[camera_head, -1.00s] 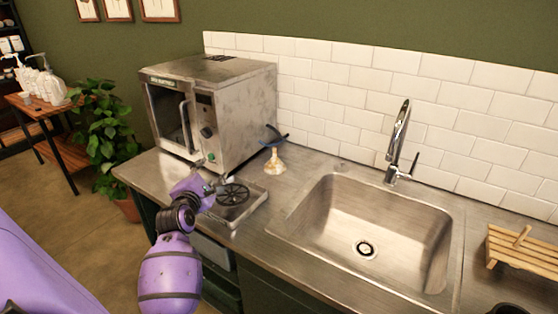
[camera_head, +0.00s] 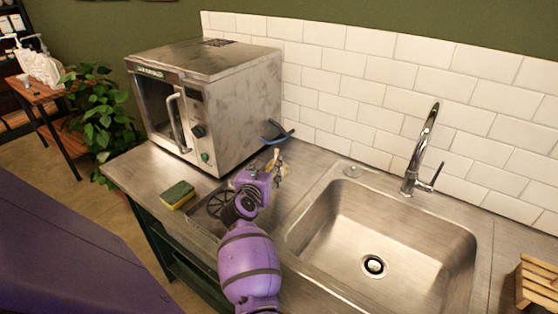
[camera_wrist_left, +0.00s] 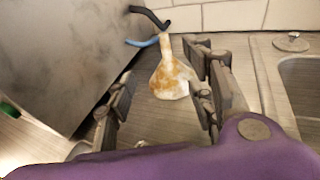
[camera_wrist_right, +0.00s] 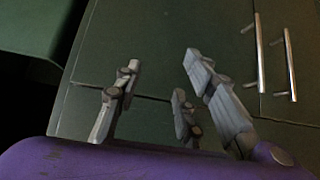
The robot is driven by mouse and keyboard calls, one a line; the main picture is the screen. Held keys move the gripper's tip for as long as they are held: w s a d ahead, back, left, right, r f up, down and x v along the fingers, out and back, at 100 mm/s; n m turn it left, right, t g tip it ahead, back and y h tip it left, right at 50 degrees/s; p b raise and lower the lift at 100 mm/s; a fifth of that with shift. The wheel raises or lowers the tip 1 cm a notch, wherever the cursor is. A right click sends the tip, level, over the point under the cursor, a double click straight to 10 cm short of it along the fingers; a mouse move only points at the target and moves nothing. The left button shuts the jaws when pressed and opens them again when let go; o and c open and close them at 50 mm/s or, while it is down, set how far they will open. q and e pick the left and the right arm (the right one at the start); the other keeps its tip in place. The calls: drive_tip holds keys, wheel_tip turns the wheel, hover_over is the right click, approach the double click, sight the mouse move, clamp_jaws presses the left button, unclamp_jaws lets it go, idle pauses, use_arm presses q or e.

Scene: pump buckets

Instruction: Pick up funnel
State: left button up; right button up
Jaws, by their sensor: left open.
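The funnel (camera_wrist_left: 172,77) is whitish with brown stains and stands spout up on the steel counter in the left wrist view, between my left gripper's fingers and close to the right-hand ones. In the head view my left gripper (camera_head: 277,172) is over the counter between the oven and the sink and mostly hides the funnel. In the left wrist view the left gripper (camera_wrist_left: 160,92) is open, its fingers on either side of the funnel. My right gripper (camera_wrist_right: 155,105) is open and empty in front of dark green cabinet doors, in the right wrist view only.
A steel oven (camera_head: 205,105) stands left of the funnel, with blue and black tubes (camera_head: 279,133) beside it. A sink (camera_head: 385,245) with a faucet (camera_head: 422,150) is to the right. A sponge (camera_head: 178,194) lies in front of the oven, near a drip tray (camera_head: 203,221).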

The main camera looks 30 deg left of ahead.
use_arm(q)
drive_tip(key=shift+r+x, duration=0.25)
drive_tip(key=shift+x, duration=0.8)
drive_tip(key=x, duration=0.5)
drive_tip(key=shift+w+d+r, duration=0.1)
drive_tip(key=shift+d+r, duration=0.05)
drive_tip(key=shift+d, duration=0.15)
drive_tip(key=c, duration=1.2)
